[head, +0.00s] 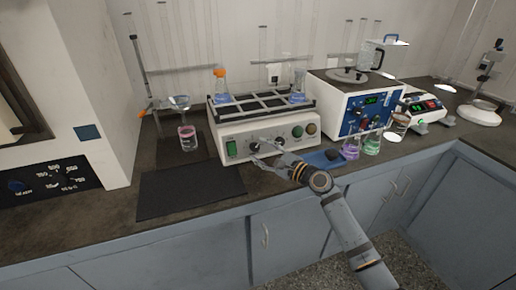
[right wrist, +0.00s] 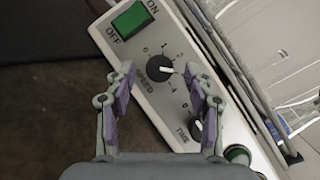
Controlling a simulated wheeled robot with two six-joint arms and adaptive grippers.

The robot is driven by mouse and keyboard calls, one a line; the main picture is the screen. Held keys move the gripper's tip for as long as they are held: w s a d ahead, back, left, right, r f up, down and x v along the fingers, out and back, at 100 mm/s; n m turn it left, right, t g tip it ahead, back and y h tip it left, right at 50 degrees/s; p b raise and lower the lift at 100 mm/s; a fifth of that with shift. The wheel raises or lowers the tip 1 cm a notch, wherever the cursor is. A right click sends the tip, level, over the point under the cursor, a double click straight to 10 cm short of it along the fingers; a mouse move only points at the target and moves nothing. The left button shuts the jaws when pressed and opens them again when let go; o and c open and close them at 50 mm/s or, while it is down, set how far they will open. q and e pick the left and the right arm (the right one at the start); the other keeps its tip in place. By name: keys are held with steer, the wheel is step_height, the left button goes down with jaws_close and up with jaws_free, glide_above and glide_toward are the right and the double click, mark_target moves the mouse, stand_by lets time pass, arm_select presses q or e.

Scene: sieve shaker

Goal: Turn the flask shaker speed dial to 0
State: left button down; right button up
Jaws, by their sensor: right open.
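The flask shaker (head: 238,150) is a white box with a black rack on top, on the bench in the head view. Its speed dial (right wrist: 158,69) is a black knob on the front panel, seen in the right wrist view near a green ON/OFF switch (right wrist: 131,19). The knob's white mark points to the right, away from the printed 0 at its upper left. My right gripper (head: 259,154) is open in front of the panel. In the right wrist view, its fingertips (right wrist: 160,74) stand on either side of the dial; contact cannot be told. My left gripper is not in view.
A time knob (right wrist: 195,126) sits close to the right finger. Flasks with blue liquid (head: 222,88) stand on the shaker. A beaker with pink liquid (head: 187,140) stands left. A blue-fronted device (head: 362,118) and several flasks are right. A dark mat (head: 190,191) lies front left.

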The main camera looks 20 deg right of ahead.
steer(key=shift+x, duration=1)
jaws_close()
